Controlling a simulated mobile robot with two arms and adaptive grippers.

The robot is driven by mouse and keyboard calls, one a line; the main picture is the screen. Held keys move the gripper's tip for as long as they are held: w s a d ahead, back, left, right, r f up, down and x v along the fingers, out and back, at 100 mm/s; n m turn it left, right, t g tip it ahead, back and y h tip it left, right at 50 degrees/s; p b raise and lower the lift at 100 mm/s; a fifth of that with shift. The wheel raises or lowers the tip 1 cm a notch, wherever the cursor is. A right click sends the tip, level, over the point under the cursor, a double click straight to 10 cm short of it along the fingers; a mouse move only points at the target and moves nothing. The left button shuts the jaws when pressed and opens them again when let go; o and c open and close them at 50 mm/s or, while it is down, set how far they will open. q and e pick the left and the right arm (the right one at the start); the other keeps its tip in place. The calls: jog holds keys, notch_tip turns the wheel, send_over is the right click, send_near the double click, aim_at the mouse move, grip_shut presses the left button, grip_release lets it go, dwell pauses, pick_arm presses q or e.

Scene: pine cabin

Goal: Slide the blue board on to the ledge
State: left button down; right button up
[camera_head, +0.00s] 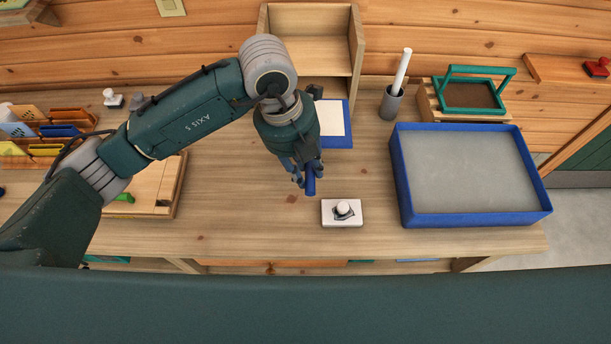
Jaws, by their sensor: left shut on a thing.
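The blue board (350,138) has a blue rim and a white sheet on it. It lies flat in front of an open wooden shelf unit (312,54) against the wall. My left arm and gripper hide its left part. The low floor of that unit looks like the ledge. My left gripper (308,180) is at the board's near side, shut on a blue handle-like piece (311,187). The piece matches the board in colour; where it joins the board is hidden. My right gripper is not in view.
A white block with a knob (342,213) sits just in front of my gripper. A large blue tray (402,190) stands to the right. A wooden board (168,185) lies left under my arm.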

pick_arm(q)
jog(key=shift+w+f, duration=0.15)
jog(key=shift+w, duration=1)
jog(key=shift+w+b, duration=0.45)
jog(key=shift+w, duration=1.2)
jog(key=shift+w+f+b, duration=0.2)
jog(key=shift+w+b, duration=0.35)
jog(key=shift+w, duration=1.8)
jog(key=shift+w+f+b, duration=0.1)
jog(key=shift+w+b, duration=0.65)
jog(key=shift+w, duration=0.6)
jog(key=shift+w+f+b, duration=0.1)
jog(key=shift+w+b, duration=1.1)
jog(key=shift+w, duration=1.3)
jog(key=shift+w+f+b, duration=0.15)
jog(key=shift+f+b, duration=0.15)
